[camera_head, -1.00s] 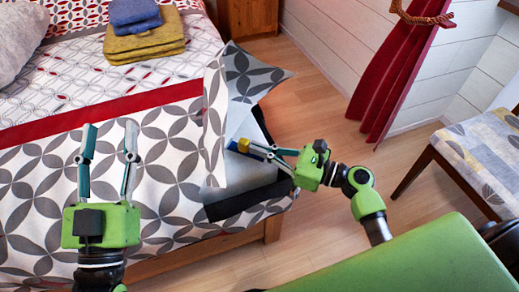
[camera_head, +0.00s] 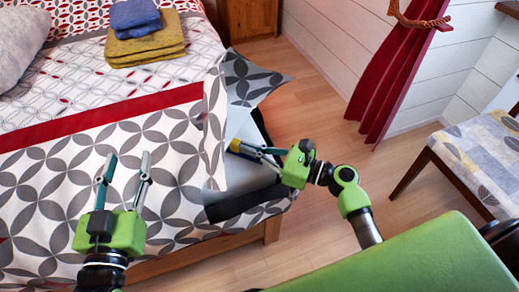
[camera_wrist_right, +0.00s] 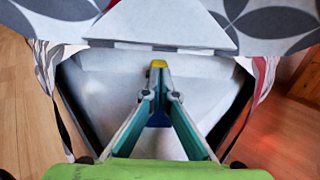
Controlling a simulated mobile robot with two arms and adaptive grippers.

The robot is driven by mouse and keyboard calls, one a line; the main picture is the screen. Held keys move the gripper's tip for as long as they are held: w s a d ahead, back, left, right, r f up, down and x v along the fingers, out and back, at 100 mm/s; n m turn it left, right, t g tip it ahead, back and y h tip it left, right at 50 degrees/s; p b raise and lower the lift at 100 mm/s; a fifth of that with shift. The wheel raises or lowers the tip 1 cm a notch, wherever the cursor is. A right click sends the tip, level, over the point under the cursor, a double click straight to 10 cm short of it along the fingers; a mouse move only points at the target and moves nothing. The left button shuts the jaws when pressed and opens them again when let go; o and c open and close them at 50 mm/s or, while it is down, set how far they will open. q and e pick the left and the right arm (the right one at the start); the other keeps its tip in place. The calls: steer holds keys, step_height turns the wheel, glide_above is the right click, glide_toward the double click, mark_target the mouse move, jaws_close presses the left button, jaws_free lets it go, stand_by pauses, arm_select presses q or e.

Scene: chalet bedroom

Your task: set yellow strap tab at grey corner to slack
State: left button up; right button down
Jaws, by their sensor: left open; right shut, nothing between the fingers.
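The yellow strap tab (camera_head: 235,145) shows small at the foot corner of the bed, by the exposed grey mattress corner (camera_head: 242,117). In the right wrist view the yellow tab (camera_wrist_right: 158,64) is right at my right fingertips, with a dark blue part (camera_wrist_right: 158,118) below it, seen between the fingers. My right gripper (camera_head: 244,148) reaches in from the right with its fingers closed at the tab; contact is unclear. In the wrist view, my right gripper (camera_wrist_right: 160,72) has its fingers converging at the tips. My left gripper (camera_head: 128,157) is open and empty over the patterned cover.
The patterned cover (camera_head: 75,170) is folded back at the corner, with a loose flap (camera_head: 250,77) above the right fingers. A black strip (camera_head: 245,203) edges the corner. Folded towels (camera_head: 145,45) lie on the bed. A cushioned chair (camera_head: 480,150) stands right. Floor is clear between.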

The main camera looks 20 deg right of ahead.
steer(key=shift+w+a+r, duration=0.1)
steer(key=shift+r, duration=0.05)
arm_select(q)
steer(key=shift+a, duration=0.1)
arm_select(e)
steer(key=v, duration=1.2)
arm_select(q)
steer(key=shift+f, duration=0.1)
